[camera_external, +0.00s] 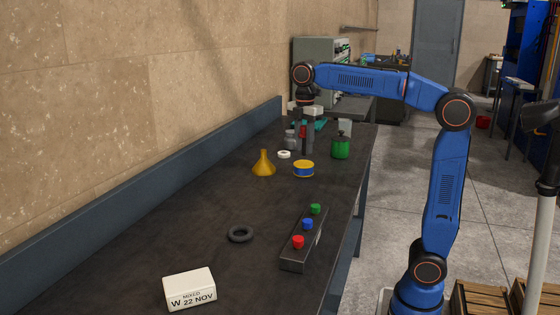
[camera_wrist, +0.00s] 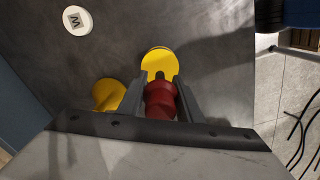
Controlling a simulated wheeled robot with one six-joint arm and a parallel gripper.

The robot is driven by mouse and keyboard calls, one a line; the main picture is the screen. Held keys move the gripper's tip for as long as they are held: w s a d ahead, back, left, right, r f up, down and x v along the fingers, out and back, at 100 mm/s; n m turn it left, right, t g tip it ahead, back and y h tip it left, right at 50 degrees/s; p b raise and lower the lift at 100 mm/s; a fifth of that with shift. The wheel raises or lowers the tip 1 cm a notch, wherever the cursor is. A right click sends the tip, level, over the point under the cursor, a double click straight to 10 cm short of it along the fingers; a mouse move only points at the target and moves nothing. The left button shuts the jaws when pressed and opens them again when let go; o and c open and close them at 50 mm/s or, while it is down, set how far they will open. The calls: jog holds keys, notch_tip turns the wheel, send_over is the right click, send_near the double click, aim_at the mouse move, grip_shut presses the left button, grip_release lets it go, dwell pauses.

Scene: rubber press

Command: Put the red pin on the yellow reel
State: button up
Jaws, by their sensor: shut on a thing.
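My gripper (camera_external: 303,148) points down above the dark table and is shut on the red pin (camera_wrist: 160,100). In the wrist view the pin sits between the two grey fingers (camera_wrist: 162,80). The yellow reel (camera_external: 303,169), a short drum with a blue band, stands on the table. In the outside view it is just below and in front of my fingertips. In the wrist view its yellow top (camera_wrist: 157,61) shows just beyond the fingertips, partly covered by them and the pin. The pin appears apart from the reel; the exact gap cannot be told.
Closer are a black ring (camera_external: 240,233), a box with coloured knobs (camera_external: 296,262) and a white labelled block (camera_external: 189,288). A wall borders the left.

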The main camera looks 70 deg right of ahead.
aim_at(304, 151)
jog(key=shift+f, duration=1.5)
jog(key=shift+f, duration=0.1)
jog(key=o, duration=1.1)
jog(key=shift+o, duration=0.2)
notch_tip(304, 151, up, 12)
jog(key=shift+r, duration=0.15)
jog(key=s+d+f+m+t+h, duration=0.1)
jog(key=s+d+f+m+t, duration=0.15)
jog(key=s+f+m, duration=0.7)
jog(key=s+d+f+m+t+h, duration=0.1)
jog(key=s+f+m+t, duration=0.3)
jog(key=s+f, duration=0.95)
jog(key=s+a+f+g+y, duration=0.1)
jog(key=s+a+f, duration=0.3)
jog(key=f, duration=0.5)
jog(key=shift+s+a+f+n+g+y, duration=0.3)
jog(key=shift+s+a+n+g+y, duration=0.05)
jog(key=shift+n+y, duration=0.15)
